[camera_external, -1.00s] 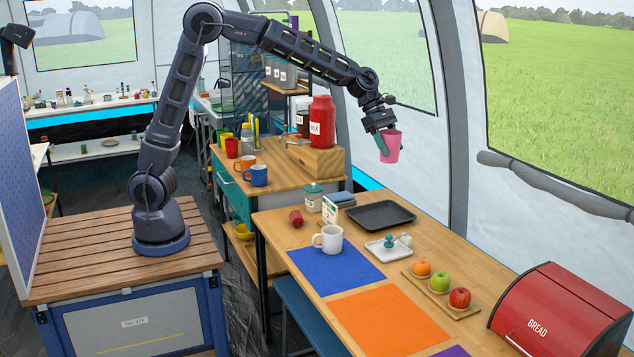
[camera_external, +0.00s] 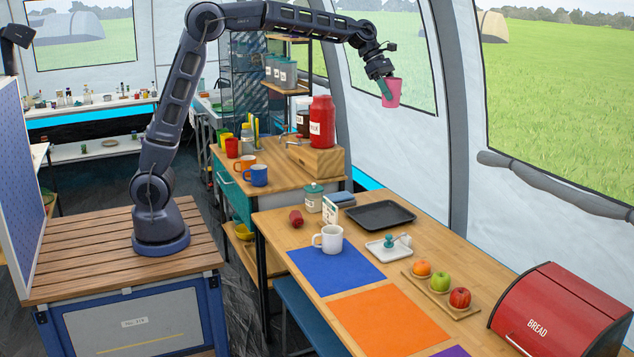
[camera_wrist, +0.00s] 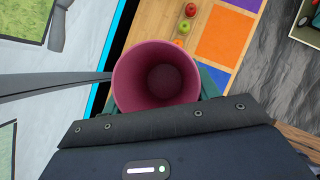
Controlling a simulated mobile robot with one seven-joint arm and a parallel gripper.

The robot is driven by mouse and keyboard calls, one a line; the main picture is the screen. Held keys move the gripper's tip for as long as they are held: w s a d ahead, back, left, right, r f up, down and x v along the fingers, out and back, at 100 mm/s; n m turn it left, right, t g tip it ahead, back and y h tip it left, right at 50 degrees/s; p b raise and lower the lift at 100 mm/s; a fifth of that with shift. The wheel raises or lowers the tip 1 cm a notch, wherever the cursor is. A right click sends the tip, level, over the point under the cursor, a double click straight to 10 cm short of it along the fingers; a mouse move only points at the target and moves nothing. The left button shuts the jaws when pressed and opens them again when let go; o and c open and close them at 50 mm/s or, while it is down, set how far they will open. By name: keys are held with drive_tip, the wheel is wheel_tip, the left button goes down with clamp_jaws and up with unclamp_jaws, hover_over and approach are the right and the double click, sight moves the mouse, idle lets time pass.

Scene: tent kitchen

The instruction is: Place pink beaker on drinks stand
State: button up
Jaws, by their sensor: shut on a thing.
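The pink beaker (camera_external: 393,92) is held upright, high in the air in front of the tent wall. My gripper (camera_external: 384,88) is shut on it from the left. In the wrist view I look down into the beaker's open, empty mouth (camera_wrist: 156,78); the fingers are mostly hidden beside it. No label marks a drinks stand. The wooden side counter (camera_external: 284,178) holds mugs, cups and jars, and a wooden box (camera_external: 318,161) with a red jar (camera_external: 321,122) on it. The beaker is above and to the right of these in the picture.
The front table bears a black tray (camera_external: 380,214), a white mug (camera_external: 328,239), coloured mats, fruit on a board (camera_external: 450,300) and a red bread bin (camera_external: 560,312). An orange mug (camera_external: 244,164) and a blue mug (camera_external: 257,176) stand on the side counter. A shelf with grey canisters (camera_external: 281,72) rises behind.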

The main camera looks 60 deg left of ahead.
drive_tip(key=w+a+n+t+y, duration=0.1)
drive_tip(key=w+a+n, duration=0.25)
drive_tip(key=a, duration=2.05)
drive_tip(key=w+a+n+t+y, duration=0.2)
drive_tip(key=w+a+n, duration=0.15)
drive_tip(key=a, duration=2.05)
drive_tip(key=n+y, duration=0.3)
drive_tip(key=n, duration=0.2)
hover_over(264, 162)
wheel_tip(264, 162, down, 47)
drive_tip(key=shift+r, duration=0.2)
drive_tip(key=shift+d+f, duration=0.1)
drive_tip(key=shift+f, duration=0.05)
drive_tip(key=o, duration=1)
drive_tip(key=shift+c, duration=0.2)
